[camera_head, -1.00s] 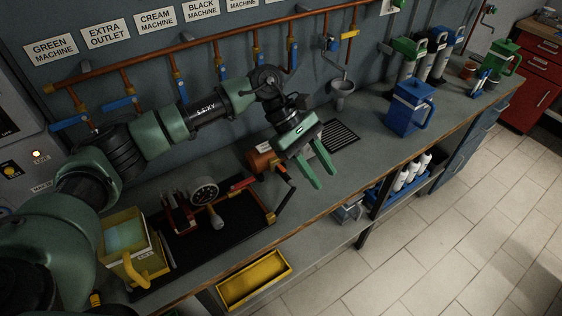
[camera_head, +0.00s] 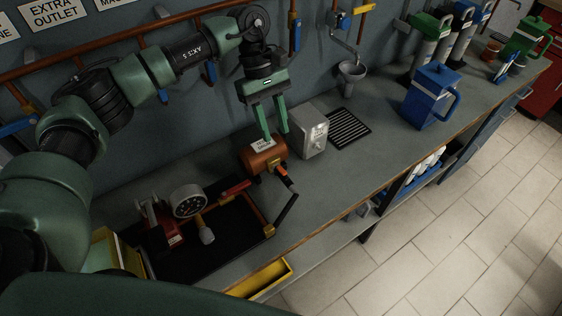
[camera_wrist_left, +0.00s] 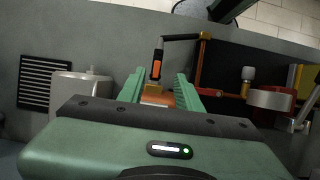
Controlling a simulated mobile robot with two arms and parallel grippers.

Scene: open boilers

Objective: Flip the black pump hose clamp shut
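A copper-brown cylinder (camera_head: 262,154) with a white label lies on the bench. A small black and orange part (camera_head: 284,175) sticks out from its front side, and a dark bar (camera_head: 284,210) slants down from there. I cannot tell surely which part is the black hose clamp. In the left wrist view the black and orange part (camera_wrist_left: 157,62) stands up beyond the fingers. My left gripper (camera_head: 275,132) is open and points down just above and behind the cylinder. Its green fingers (camera_wrist_left: 158,90) show apart, with orange-brown between them. My right gripper is out of view.
A grey metal box (camera_head: 308,132) stands just right of the cylinder, close to my fingers. A gauge (camera_head: 189,201) and red pump parts sit on a black tray (camera_head: 222,245) to the left. A blue jug (camera_head: 431,97) stands farther right. Pipes and valves line the wall.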

